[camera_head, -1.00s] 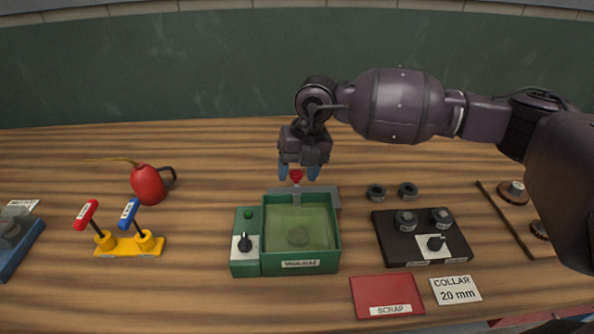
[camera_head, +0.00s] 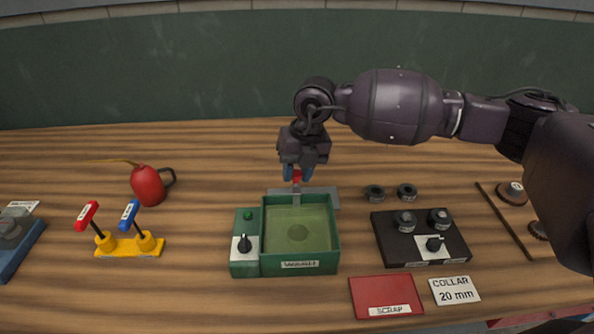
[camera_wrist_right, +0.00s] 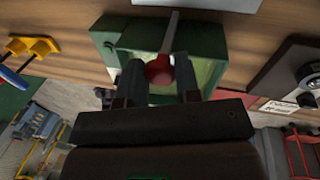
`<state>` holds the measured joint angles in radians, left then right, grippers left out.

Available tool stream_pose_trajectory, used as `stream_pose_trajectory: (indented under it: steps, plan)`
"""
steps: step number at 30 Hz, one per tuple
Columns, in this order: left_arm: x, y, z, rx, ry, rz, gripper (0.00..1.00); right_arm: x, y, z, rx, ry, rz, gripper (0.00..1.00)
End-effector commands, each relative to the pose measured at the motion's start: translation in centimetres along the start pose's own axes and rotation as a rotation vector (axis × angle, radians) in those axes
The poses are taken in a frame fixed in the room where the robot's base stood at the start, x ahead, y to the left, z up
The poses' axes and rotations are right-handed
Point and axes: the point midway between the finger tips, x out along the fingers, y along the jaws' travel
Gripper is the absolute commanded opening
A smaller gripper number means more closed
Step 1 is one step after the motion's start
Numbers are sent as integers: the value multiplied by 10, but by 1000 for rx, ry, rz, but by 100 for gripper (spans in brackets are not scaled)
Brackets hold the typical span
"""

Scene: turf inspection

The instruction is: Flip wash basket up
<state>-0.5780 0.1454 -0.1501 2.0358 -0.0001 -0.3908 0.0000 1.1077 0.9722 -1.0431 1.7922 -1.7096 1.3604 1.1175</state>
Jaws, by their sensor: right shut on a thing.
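The green wash tank (camera_head: 336,250) stands at the middle of the bench, with pale green liquid inside and a dark round shape low in it. A grey lever (camera_head: 297,198) rises at its back edge and ends in a red knob (camera_head: 297,175). My right gripper (camera_head: 298,177) is over the back of the tank, fingers pointing down, shut on the red knob. In the right wrist view the knob (camera_wrist_right: 158,70) sits between the two fingers. The basket itself cannot be made out clearly in the liquid. My left gripper is not in view.
A red oil can (camera_head: 147,186) and a yellow base (camera_head: 130,250) with red and blue levers stand left. Right are a black gauge block (camera_head: 400,253), loose dark collars (camera_head: 375,192), a red scrap mat (camera_head: 372,299) and a collar card (camera_head: 455,290). Bench behind the tank is mostly clear.

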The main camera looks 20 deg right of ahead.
Motion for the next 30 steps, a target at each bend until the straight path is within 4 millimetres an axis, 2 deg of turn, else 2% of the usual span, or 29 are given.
stream_pose_trajectory:
  steps: [1,7,18,19,21,24,30]
  plan:
    - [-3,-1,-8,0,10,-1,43,-14,3,1,-1,-9,3,0]
    - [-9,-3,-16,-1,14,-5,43,-43,10,1,-2,-12,4,0]
    - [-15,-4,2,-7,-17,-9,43,-46,11,2,-2,-8,5,0]
    - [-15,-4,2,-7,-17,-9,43,-47,11,2,-2,-8,5,34]
    - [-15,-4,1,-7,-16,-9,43,-46,11,2,-2,-8,5,44]
    - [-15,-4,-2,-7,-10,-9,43,-45,10,1,-1,-6,4,56]
    - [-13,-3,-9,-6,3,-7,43,-44,10,1,-1,-4,3,56]
